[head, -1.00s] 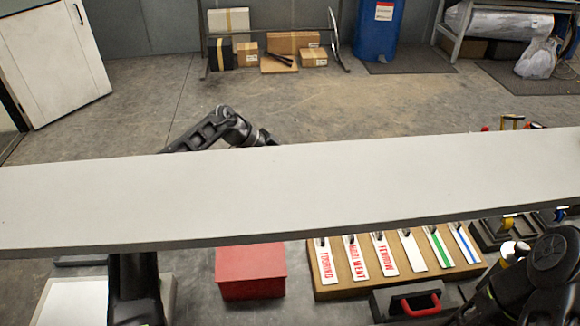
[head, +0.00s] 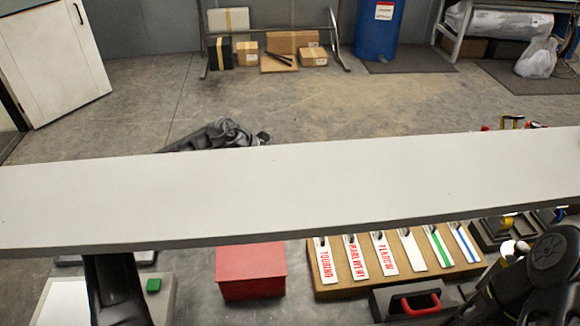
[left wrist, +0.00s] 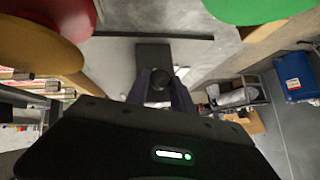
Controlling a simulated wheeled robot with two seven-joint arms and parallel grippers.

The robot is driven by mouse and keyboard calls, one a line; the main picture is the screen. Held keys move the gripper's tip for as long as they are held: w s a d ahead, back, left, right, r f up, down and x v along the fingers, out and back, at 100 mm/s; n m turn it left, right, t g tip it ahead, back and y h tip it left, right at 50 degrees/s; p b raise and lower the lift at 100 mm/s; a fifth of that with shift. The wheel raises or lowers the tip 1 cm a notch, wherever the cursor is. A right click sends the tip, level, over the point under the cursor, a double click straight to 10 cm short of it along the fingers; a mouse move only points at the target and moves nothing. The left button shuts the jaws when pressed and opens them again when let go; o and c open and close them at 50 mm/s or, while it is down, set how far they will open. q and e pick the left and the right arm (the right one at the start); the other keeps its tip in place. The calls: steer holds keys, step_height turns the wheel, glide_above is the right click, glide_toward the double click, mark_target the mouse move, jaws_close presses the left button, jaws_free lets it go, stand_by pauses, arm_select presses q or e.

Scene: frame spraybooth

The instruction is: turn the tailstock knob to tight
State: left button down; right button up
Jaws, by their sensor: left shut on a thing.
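In the left wrist view, the fingers of my left gripper (left wrist: 160,86) are closed around a small dark round knob (left wrist: 159,79), with a dark block behind it. I take it for the tailstock knob; its markings are too small to read, so I cannot tell its setting. In the head view, a long pale grey beam (head: 290,190) crosses the picture and hides my left gripper and the knob. Dark links of my left arm show above and below the beam. A link of my right arm shows at the lower right; its gripper is out of view.
A red box (head: 250,272) and a brown board (head: 395,265) with several labelled tags sit below the beam. A black case (head: 420,300) with a red handle is at the bottom. Large yellow (left wrist: 35,45) and green (left wrist: 262,10) discs are near the left wrist camera.

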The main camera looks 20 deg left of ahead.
arm_select(q)
steer(key=c, duration=1.1)
jaws_free()
steer(key=shift+a, duration=0.1)
steer(key=b+v, duration=0.2)
steer(key=v, duration=0.5)
steer(key=shift+s+r, duration=0.2)
steer(key=shift+r, duration=0.05)
steer(key=shift+a, duration=0.1)
